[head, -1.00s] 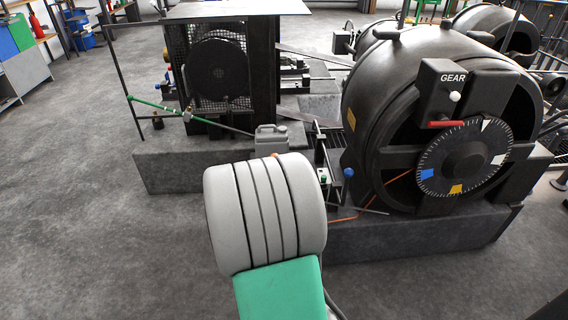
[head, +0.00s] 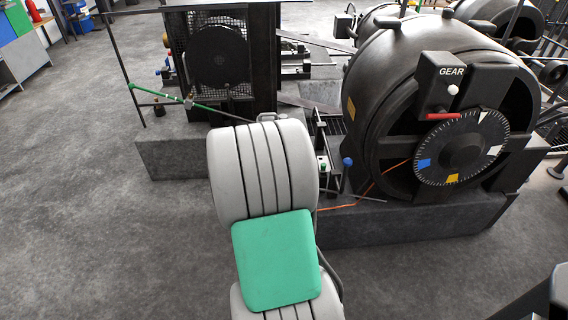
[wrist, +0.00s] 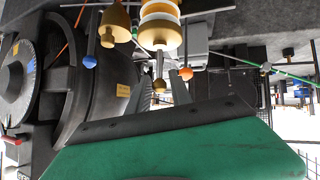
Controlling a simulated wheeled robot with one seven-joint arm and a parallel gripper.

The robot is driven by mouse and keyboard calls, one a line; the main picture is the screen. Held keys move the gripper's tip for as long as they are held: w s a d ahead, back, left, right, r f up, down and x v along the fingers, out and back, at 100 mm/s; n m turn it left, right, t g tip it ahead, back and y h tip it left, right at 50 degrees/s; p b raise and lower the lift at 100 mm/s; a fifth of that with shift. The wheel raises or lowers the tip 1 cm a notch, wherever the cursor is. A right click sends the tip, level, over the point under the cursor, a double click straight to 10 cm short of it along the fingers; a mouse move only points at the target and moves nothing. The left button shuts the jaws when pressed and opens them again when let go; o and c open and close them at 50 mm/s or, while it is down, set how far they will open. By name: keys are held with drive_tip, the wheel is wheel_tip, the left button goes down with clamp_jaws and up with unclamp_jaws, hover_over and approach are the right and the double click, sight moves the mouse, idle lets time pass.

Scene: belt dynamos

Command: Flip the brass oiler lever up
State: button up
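In the wrist view, which is turned upside down, a brass ball (wrist: 158,86) sits at the end of a thin grey stem. It appears to be the brass oiler lever, pointing down in the picture. Brass and white oiler parts (wrist: 158,30) are just above it, with another brass fitting (wrist: 115,22) to the left. My gripper (wrist: 162,77) shows as two grey tapering fingers behind the dark edge of my green hand, apart on either side of the ball. I see no contact. In the head view my arm hides the gripper and the lever.
A blue ball (wrist: 89,62) and an orange ball (wrist: 185,74) flank the brass one. The large dynamo (head: 430,90) with its dial stands right, and a caged machine (head: 222,60) stands left. A green rod (head: 160,95) crosses its front. Floor at left is clear.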

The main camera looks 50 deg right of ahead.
drive_tip(key=shift+o, duration=1.2)
drive_tip(key=shift+a, duration=0.1)
drive_tip(key=p+v, duration=0.1)
drive_tip(key=v, duration=0.6)
drive_tip(key=shift+a+r, duration=0.2)
drive_tip(key=shift+a, duration=0.05)
drive_tip(key=shift+s, duration=0.1)
drive_tip(key=w+a+r+n+y+p, duration=0.2)
drive_tip(key=a+r+p, duration=0.15)
drive_tip(key=a, duration=0.35)
drive_tip(key=w+a+r+n+t+y+p, duration=0.1)
drive_tip(key=w+a+r+y+p, duration=0.1)
drive_tip(key=a+r, duration=0.35)
drive_tip(key=w+a+r+n+y+p, duration=0.2)
drive_tip(key=a+p, duration=0.1)
drive_tip(key=a, duration=0.5)
drive_tip(key=s+a+r+n+g+y+p, duration=0.1)
drive_tip(key=s+a+r+n+y+p, duration=0.1)
drive_tip(key=a, duration=0.6)
drive_tip(key=s+a+r+n+g+y+p, duration=0.1)
drive_tip(key=s+a+r+n, duration=0.3)
drive_tip(key=a, duration=0.4)
drive_tip(key=shift+s+r+y+p, duration=0.3)
drive_tip(key=shift+y+p, duration=0.3)
drive_tip(key=shift+p, duration=0.2)
